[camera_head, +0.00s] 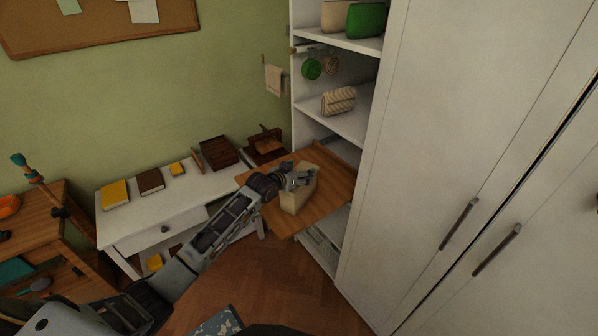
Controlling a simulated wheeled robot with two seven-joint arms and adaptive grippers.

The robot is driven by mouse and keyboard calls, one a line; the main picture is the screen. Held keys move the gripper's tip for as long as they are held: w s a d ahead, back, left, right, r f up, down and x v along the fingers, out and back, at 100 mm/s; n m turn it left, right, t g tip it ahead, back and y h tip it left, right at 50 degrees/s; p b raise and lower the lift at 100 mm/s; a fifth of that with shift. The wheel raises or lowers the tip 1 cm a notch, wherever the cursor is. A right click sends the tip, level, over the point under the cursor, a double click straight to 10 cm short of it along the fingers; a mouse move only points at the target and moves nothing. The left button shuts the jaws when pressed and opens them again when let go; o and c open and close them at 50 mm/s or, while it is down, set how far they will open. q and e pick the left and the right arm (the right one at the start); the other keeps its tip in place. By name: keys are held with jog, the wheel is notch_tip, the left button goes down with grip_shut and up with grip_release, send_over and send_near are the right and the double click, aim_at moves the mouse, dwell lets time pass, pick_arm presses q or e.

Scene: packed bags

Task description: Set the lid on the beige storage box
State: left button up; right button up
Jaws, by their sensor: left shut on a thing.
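The beige storage box (297,203) stands on a brown wooden board (332,190) by the open shelves, at the middle of the head view. My left gripper (303,180) reaches in from the lower left and is at the top of the box. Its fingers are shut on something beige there. The gripper hides part of the box's top, and I cannot tell a separate lid from the box. My right gripper is not in view.
A white desk (160,210) with several books and a dark brown box (219,152) stands left of the board. Open shelves (345,115) holding bags rise behind it. A tall white wardrobe (440,130) closes off the right.

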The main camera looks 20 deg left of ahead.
pick_arm(q)
jog(key=shift+f+b, duration=0.3)
jog(key=shift+f, duration=0.5)
dwell(0.4)
jog(key=o, duration=0.9)
jog(key=shift+o, duration=0.2)
jog(key=v, duration=1.2)
jog(key=shift+r, duration=0.1)
dwell(0.5)
